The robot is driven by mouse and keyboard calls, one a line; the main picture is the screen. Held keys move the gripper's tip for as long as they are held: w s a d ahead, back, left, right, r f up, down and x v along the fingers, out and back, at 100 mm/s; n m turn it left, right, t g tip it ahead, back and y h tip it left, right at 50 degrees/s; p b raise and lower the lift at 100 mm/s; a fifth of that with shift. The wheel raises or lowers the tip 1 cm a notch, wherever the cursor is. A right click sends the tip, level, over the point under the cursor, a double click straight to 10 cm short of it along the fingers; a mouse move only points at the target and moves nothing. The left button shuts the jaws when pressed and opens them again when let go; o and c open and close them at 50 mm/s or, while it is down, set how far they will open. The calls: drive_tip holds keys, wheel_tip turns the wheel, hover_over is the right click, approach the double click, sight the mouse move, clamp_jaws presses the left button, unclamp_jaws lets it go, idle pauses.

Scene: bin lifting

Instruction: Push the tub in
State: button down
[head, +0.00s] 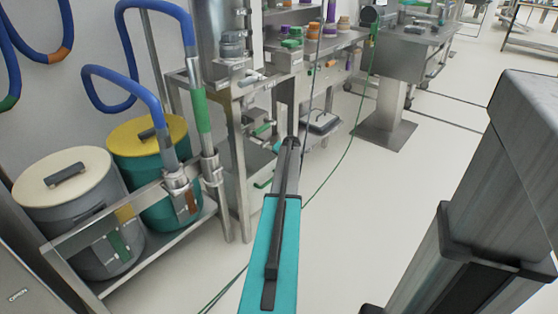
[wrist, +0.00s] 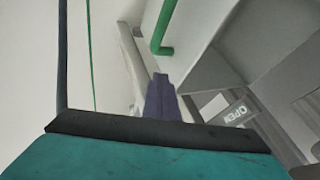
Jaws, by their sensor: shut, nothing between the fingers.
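Two lidded tubs stand on a low metal rack at the left in the head view: a grey tub with a cream lid (head: 63,177) and a teal tub with a yellow lid (head: 147,135). A smaller grey lidded container (head: 322,123) sits low beside the bench, past my arm. I cannot tell which is the task's tub. My teal and grey arm reaches forward, and its end is too small to read there. In the wrist view my gripper (wrist: 162,98) shows as dark, closed fingers with nothing between them. No tub is clearly recognisable in that view.
A green bar handle (wrist: 165,30) is ahead of the fingers in the wrist view, with a panel marked OPEN (wrist: 236,113) at right. A metal bench (head: 325,45) carries several coloured jars. Blue hoses hang at left.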

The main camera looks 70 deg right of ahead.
drive_tip(key=p+v, duration=0.2)
drive_tip(key=v, duration=0.8)
drive_tip(key=shift+s, duration=0.45)
drive_tip(key=shift+a+f, duration=0.1)
